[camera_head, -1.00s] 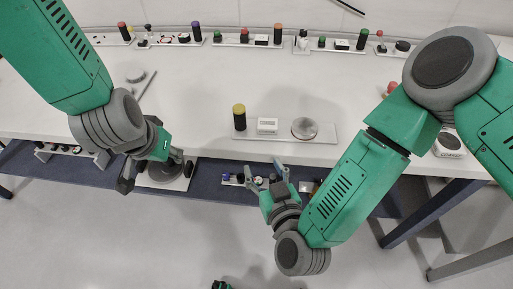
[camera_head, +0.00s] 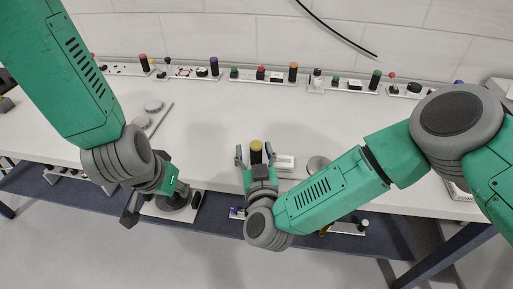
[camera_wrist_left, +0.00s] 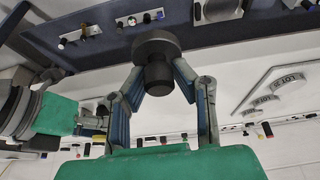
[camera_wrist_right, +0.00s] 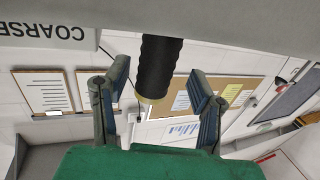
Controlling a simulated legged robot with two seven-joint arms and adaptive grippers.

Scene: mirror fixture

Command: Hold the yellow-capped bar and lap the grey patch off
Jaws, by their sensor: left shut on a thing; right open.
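The yellow-capped bar (camera_head: 256,146) stands upright on a pale plate at the front of the bench. Beside it are a small white block (camera_head: 284,162) and a round grey disc (camera_head: 318,164), partly behind my right arm; I cannot make out the grey patch. My right gripper (camera_head: 255,153) is open, with one finger on each side of the bar. The right wrist view shows the black bar (camera_wrist_right: 158,65) between the spread fingers, apparently touching neither. My left gripper (camera_wrist_left: 158,76) is shut on the knob of a dark round tool (camera_wrist_left: 157,42), in front of the bench edge.
The white bench top (camera_head: 200,115) between is clear. A blue shelf (camera_head: 95,193) runs below.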

